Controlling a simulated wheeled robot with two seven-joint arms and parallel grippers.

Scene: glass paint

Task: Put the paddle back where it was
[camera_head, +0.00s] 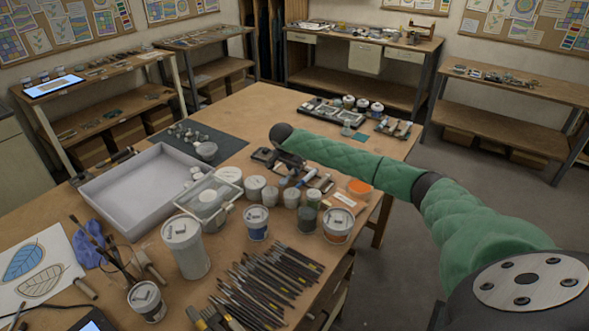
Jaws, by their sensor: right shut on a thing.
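My right arm, in a green quilted sleeve, reaches in from the right across the table. Its dark wrist bends down at the table's middle, and my right gripper (272,157) is small and dark below it. It is shut on the paddle, which I cannot clearly make out among the dark parts and small tools there. Whether the paddle touches the tabletop cannot be told. My left gripper is not in view.
A pale tray (137,160) lies left of the gripper, and a dark mat (225,143) with small jars behind it. Paint cans (257,223), jars and a row of brushes (262,285) crowd the front. Bare tabletop (262,98) shows toward the back.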

